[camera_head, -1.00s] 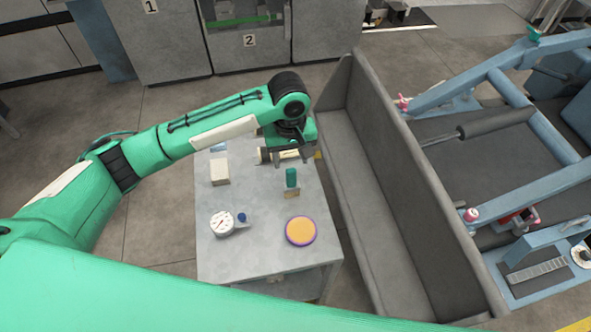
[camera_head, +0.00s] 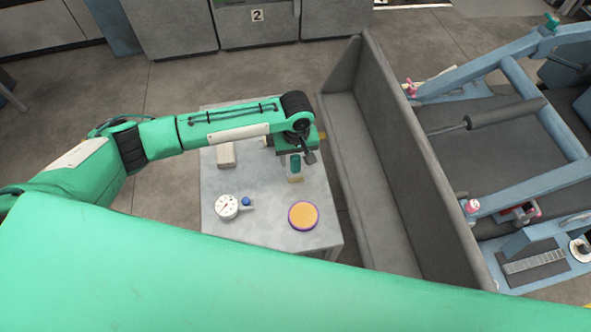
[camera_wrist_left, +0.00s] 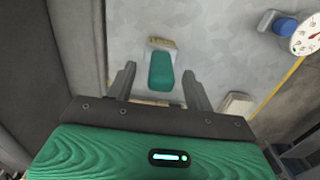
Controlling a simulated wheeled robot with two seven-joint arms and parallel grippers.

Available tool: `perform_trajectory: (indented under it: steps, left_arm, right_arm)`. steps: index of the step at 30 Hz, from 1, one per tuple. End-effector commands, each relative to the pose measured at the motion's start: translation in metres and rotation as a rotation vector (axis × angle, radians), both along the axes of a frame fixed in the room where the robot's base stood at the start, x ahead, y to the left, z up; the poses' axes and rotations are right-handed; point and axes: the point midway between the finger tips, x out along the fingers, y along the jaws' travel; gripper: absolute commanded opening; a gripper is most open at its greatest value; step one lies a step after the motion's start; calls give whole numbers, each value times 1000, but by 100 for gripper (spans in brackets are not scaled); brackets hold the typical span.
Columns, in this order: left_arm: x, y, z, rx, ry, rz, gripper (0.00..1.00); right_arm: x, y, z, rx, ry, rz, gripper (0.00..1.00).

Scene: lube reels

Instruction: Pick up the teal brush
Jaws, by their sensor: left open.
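The teal brush (camera_head: 295,163) stands on the grey table (camera_head: 270,236), with pale bristles at its base. In the left wrist view the teal handle (camera_wrist_left: 161,71) lies between and just beyond the fingers, with tan bristles at its far end. My left gripper (camera_head: 297,160) is open and over the brush, its fingers on either side of the handle in the head view. In the left wrist view the left gripper (camera_wrist_left: 158,82) is empty, and I cannot tell whether a finger touches the brush. My right gripper is not in view.
On the table are a white dial gauge (camera_head: 227,206) with a blue knob, an orange and purple disc (camera_head: 303,216) and a pale block (camera_head: 226,155). A grey trough-like bench (camera_head: 365,180) stands close on the right. The table's front middle is clear.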

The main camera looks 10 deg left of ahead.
Motion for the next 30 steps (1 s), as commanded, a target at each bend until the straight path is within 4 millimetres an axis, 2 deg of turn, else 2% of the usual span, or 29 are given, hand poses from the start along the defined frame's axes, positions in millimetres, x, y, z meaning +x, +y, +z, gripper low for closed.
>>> perform_trajectory:
  steps: [1, 6, 14, 21, 22, 30]
  left_arm:
    - [-1, 2, -3, 3, 2, 0, 53]
    - [-1, 1, -25, 1, -1, -1, 53]
    - [-1, 1, -29, 0, -2, -1, 53]
    - [-1, 1, -29, -1, -1, -1, 8]
    - [-1, 1, -29, -1, -1, -1, 4]
    - [0, 1, -28, 0, -2, -1, 4]
  right_arm:
    - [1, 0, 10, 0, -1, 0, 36]
    - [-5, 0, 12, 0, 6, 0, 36]
    - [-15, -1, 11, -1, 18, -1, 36]
    - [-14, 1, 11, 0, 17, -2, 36]
    - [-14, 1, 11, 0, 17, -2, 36]
    - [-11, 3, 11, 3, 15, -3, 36]
